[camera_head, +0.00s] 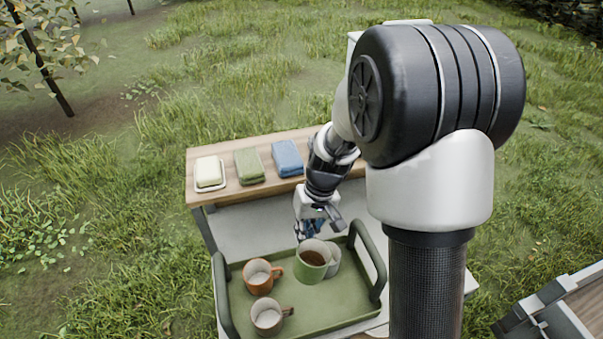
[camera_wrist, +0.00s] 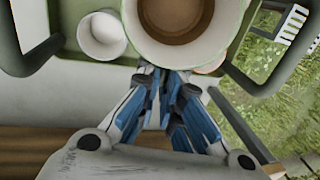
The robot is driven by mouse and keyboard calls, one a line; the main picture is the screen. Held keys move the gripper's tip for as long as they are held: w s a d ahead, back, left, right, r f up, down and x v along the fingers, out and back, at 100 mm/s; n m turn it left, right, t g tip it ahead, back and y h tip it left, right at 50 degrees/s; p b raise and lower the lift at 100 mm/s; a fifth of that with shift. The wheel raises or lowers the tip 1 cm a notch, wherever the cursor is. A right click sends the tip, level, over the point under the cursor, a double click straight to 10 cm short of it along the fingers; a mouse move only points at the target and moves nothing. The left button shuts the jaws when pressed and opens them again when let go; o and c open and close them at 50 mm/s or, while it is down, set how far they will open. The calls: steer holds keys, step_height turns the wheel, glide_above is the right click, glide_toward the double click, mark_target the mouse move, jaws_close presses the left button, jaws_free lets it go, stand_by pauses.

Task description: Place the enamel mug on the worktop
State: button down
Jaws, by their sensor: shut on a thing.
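The mug hangs upright over the green tray (camera_head: 342,302). In the wrist view the blue fingers of my gripper (camera_wrist: 168,78) meet at the rim of this mug (camera_wrist: 215,45), which fills the top middle. I take it as the enamel mug. The worktop (camera_head: 250,231) is a pale grey surface, bare between the tray and the raised wooden shelf. The mug's handle is not clear.
An orange mug (camera_head: 257,279), a pale mug with a brown handle (camera_head: 268,316) and a white cup (camera_head: 334,263) are on the tray. The tray has raised dark green handles. A soap dish (camera_head: 209,174) and folded green (camera_head: 249,166) and blue cloths (camera_head: 287,158) lie on the wooden shelf.

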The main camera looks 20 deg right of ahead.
mark_target(311, 246)
steer(key=s+r+n, duration=0.1)
steer(key=n, duration=0.1)
steer(key=s+n+g+p, duration=0.1)
steer(key=s+n, duration=0.1)
steer(key=n, duration=0.1)
steer(key=s+r+n, duration=0.1)
steer(key=s+n, duration=0.1)
steer(key=n, duration=0.1)
steer(key=shift+a+r+h+p, duration=0.1)
steer(key=shift+r+h+p, duration=0.2)
steer(key=shift+r+p, duration=0.1)
steer(key=s+r+n+g+h+p, duration=0.1)
steer(key=s+n, duration=0.4)
steer(key=n, duration=0.5)
steer(key=shift+s+d+r+h, duration=0.3)
steer(key=shift+d+r, duration=0.15)
steer(key=shift+r, duration=0.2)
steer(key=shift+f, duration=0.15)
step_height(311, 246, down, 19)
steer(key=b, duration=0.5)
steer(key=shift+f+b, duration=0.2)
steer(key=shift+b, duration=0.1)
